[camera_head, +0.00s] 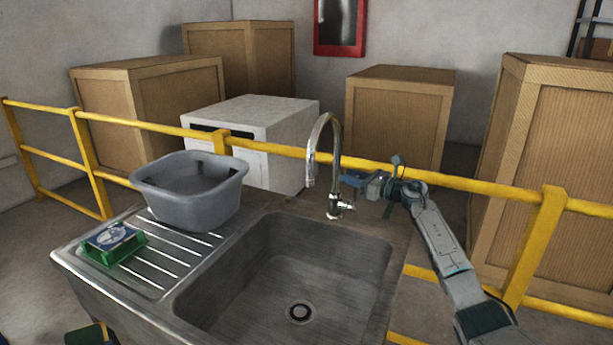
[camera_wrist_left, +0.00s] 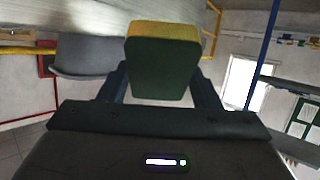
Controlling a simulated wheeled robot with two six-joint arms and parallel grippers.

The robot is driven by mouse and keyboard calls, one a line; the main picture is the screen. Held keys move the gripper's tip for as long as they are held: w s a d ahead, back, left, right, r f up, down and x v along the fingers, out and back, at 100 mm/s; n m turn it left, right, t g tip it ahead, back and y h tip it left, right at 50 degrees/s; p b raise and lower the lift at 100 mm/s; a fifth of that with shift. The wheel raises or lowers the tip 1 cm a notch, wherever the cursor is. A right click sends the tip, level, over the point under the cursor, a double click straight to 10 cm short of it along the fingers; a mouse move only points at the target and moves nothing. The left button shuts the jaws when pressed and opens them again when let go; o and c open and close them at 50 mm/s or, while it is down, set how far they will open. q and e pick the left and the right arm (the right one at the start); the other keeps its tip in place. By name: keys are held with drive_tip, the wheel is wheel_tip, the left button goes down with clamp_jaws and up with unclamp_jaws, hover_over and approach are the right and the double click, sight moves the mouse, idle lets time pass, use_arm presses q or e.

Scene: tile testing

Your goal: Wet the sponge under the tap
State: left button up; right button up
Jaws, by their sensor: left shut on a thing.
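The sponge, dark green with a yellow layer, is held between the fingers of my left gripper (camera_wrist_left: 162,88) in the left wrist view (camera_wrist_left: 163,72). In the head view the sponge (camera_head: 90,335) shows only at the bottom left edge, left of the sink. The chrome tap (camera_head: 333,140) stands upright behind the sink basin (camera_head: 290,265), its curved spout facing the basin. No water stream shows. My right gripper (camera_head: 368,184) is beside the tap's lever (camera_head: 346,205); whether they touch, and how far its jaws are open, is unclear.
A grey tub (camera_head: 195,205) stands on the ribbed drainboard (camera_head: 175,258). A green holder (camera_head: 113,250) with a blue-and-white item sits at its left. A yellow railing (camera_head: 275,150) runs behind the sink, with wooden crates (camera_head: 400,115) beyond. The basin is empty.

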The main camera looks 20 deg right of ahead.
clamp_jaws()
use_arm(q)
drive_tip(key=shift+f, duration=0.15)
drive_tip(key=shift+f+b, duration=0.3)
drive_tip(key=shift+b, duration=0.2)
use_arm(e)
drive_tip(key=shift+f, duration=0.15)
use_arm(q)
drive_tip(key=shift+s+a+f+b, duration=0.15)
drive_tip(key=shift+f+b, duration=0.75)
drive_tip(key=shift+f, duration=0.05)
use_arm(e)
drive_tip(key=shift+s+a+f+n, duration=0.1)
drive_tip(key=shift+s+a+n, duration=0.2)
drive_tip(key=shift+n, duration=0.2)
use_arm(q)
drive_tip(key=shift+f+b, duration=0.35)
use_arm(e)
drive_tip(key=shift+s+a, duration=0.1)
use_arm(q)
drive_tip(key=shift+s+a, duration=0.1)
use_arm(e)
drive_tip(key=shift+a+r+n, duration=0.1)
drive_tip(key=shift+r+n, duration=0.1)
drive_tip(key=shift+n, duration=0.1)
